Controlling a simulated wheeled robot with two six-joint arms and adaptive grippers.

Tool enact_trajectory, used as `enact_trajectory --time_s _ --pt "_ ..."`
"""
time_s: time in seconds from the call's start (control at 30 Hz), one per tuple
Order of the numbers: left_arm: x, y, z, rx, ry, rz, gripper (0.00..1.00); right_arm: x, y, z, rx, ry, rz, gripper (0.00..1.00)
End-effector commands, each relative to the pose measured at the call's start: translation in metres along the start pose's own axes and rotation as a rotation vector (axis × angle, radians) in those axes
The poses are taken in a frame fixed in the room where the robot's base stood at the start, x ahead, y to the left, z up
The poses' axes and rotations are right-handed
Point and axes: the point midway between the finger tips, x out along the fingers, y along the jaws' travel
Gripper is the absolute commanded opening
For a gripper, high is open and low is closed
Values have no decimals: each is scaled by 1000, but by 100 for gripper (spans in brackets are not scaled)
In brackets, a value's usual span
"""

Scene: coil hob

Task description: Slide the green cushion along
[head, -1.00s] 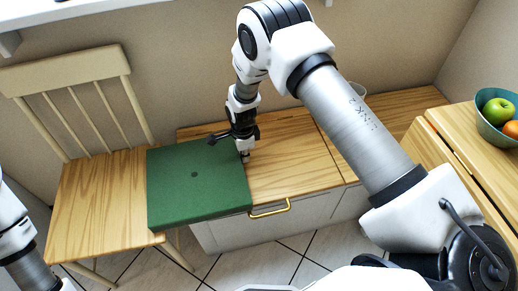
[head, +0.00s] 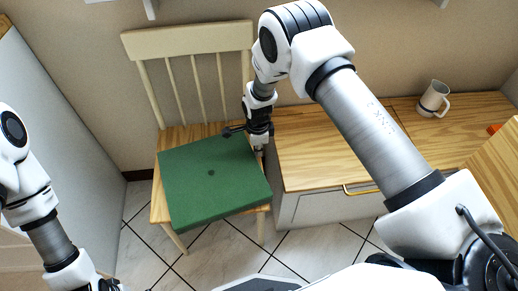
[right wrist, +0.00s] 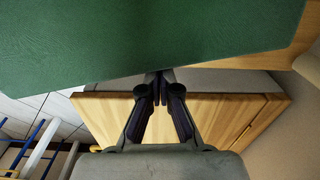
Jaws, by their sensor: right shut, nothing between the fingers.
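The green cushion (head: 212,182), a flat square with a small dark button, lies over the seat of the cream chair (head: 162,205). It is turned slightly and reaches past the seat's front and right edges. My right gripper (head: 259,152) is shut and empty, at the cushion's right side near its back corner. In the right wrist view its shut fingertips (right wrist: 160,82) are at the edge of the cushion (right wrist: 150,35); I cannot tell whether they touch. My left arm shows at the left, but its gripper is out of view.
A wooden-topped bench (head: 325,150) with a brass-handled drawer stands right of the chair. A white mug (head: 432,100) stands on the wooden top further right. A pale cabinet side (head: 65,120) is at the left. Tiled floor (head: 300,250) shows in front.

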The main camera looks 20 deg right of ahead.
Motion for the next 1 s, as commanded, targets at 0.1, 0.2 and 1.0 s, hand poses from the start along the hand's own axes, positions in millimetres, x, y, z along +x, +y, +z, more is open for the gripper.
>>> enact_trajectory --time_s 0.1,0.2,1.0 --pt "0 0 0 2 0 0 98 0 0 -1 2 0 1 0" --pt "0 0 0 2 0 0 98 0 0 -1 1 0 0 0" --pt "-24 0 0 1 0 0 98 -77 5 -23 -13 -1 -2 0"
